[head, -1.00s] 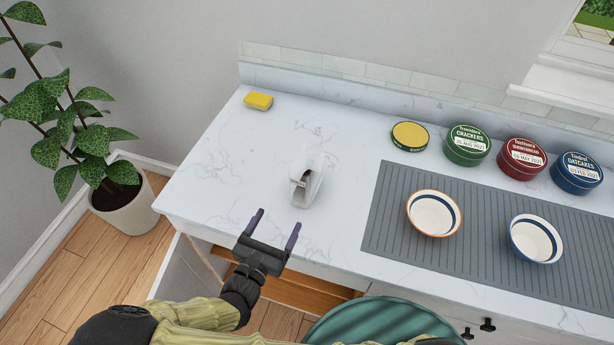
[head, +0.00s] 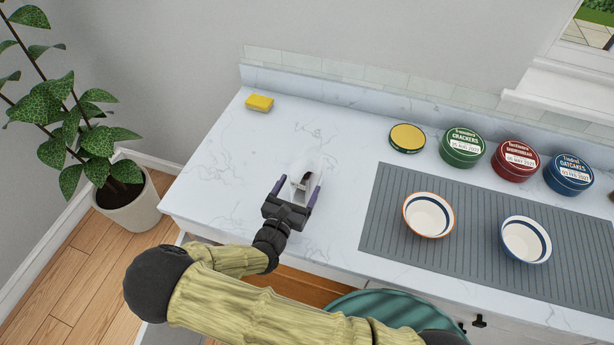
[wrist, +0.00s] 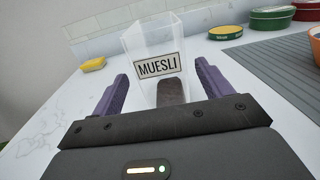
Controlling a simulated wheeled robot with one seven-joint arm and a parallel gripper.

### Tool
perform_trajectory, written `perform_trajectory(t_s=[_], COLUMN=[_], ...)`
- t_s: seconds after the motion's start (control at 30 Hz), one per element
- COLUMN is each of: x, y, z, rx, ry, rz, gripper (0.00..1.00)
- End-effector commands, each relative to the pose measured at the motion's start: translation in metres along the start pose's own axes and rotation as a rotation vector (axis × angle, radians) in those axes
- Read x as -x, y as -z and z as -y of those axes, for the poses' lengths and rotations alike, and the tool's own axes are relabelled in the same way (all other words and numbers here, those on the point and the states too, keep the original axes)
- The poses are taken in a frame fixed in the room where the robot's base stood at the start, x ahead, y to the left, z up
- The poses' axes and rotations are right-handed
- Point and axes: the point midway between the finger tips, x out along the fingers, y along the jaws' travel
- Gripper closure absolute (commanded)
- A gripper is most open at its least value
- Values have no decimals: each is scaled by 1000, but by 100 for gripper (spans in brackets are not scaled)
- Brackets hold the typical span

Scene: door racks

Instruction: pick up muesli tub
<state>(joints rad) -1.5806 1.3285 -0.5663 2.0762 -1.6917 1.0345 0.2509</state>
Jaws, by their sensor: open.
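The muesli tub is a clear, open-topped container (wrist: 150,42) with a "MUESLI" label and dark brown contents low inside. In the head view the tub (head: 309,168) stands upright on the white marble counter, near its front edge. My gripper (head: 297,188) is open, with its purple fingers pointing at the tub from the front. In the wrist view my gripper (wrist: 160,78) has one finger on each side of the tub's lower near part. Whether a finger touches the tub cannot be told.
A yellow sponge (head: 259,103) lies at the back left. To the right are a yellow-lidded tin (head: 407,138), green (head: 462,147), red (head: 515,161) and blue (head: 569,174) tins, and two bowls on a grey ribbed mat (head: 390,225). Counter left of the tub is clear.

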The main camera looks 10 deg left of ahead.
Motion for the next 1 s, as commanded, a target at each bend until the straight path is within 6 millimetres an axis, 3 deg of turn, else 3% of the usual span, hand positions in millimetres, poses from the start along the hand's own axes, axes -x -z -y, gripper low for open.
perform_trajectory(t_s=[0.37, 0.7, 1.0], x=[-4, -47, -53], y=[-1, 0, 3], z=[1, 4, 3], rx=[1, 0, 0], ry=[1, 2, 0], rz=[1, 1, 0], gripper=[22, 22, 22])
